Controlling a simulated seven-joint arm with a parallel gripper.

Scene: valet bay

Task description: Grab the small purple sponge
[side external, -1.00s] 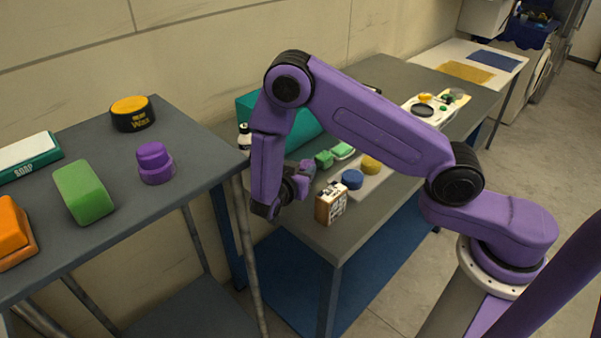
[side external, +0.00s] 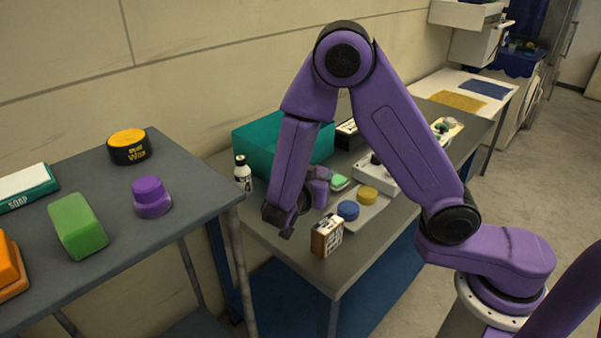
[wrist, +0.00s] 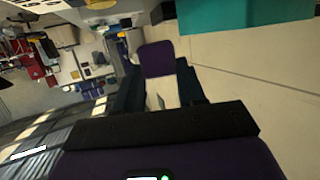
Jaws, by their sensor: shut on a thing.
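In the wrist view, a purple block (wrist: 157,60), which looks like the small sponge, is pinched between my dark fingertips. My gripper (wrist: 158,85) is shut on it and points sideways, out over the room. In the side view my gripper (side external: 318,188) is above the left part of the grey bench, partly hidden by my purple wrist. The sponge cannot be told apart from my purple hand there. A two-tier round purple thing (side external: 151,198) stands on the left table.
The bench holds a teal bin (side external: 262,143), a white-capped bottle (side external: 243,173), a small brown box (side external: 326,236), and a tray with a blue round (side external: 348,210) and a yellow round (side external: 367,196). The left table holds a green block (side external: 77,226) and a wax tin (side external: 129,147). A gap separates the tables.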

